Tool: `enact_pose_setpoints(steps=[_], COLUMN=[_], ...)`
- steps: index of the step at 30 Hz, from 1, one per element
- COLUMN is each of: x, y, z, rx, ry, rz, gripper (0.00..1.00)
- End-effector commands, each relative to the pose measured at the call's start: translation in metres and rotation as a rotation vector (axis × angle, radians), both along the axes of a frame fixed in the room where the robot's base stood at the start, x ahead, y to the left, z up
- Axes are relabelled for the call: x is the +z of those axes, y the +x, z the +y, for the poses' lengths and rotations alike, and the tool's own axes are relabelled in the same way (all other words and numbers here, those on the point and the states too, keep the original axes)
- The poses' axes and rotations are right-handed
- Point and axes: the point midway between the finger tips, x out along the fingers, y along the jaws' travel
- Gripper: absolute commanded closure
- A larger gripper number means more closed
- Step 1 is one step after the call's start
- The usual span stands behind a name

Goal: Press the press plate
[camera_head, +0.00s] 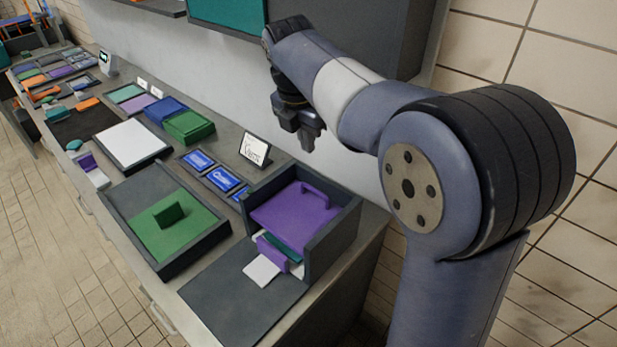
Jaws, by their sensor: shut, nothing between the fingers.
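A purple plate with a raised purple handle (297,211) lies in a dark, open-topped box at the counter's right end; it looks like the press plate. Purple, teal and white pieces (275,257) stick out of the box's front, below the plate. My gripper (309,144) is raised above and behind the box, clear of the plate. Its fingers point down and are shut with nothing between them. The arm reaches in from the right.
A dark tray with a green panel and upright green tab (172,229) stands left of the box. A small white sign (254,150) stands behind it, beside blue labelled cards (222,179). A grey mat (238,301) lies bare in front. A dark cabinet (335,35) hangs above.

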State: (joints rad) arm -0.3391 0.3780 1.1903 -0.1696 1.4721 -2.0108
Motion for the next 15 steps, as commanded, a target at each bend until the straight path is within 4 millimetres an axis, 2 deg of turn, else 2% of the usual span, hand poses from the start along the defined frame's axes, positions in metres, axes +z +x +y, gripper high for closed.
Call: enact_pose_setpoints(steps=[8, 11, 15], x=[-0.004, -0.013, -0.038], y=[0.001, 0.002, 0.005], z=[0.000, -0.002, -0.005], rx=[0.000, -0.001, -0.001], ry=[0.000, -0.001, -0.002], rz=[0.001, 0.003, 0.005], gripper=[1.00, 1.00, 1.00])
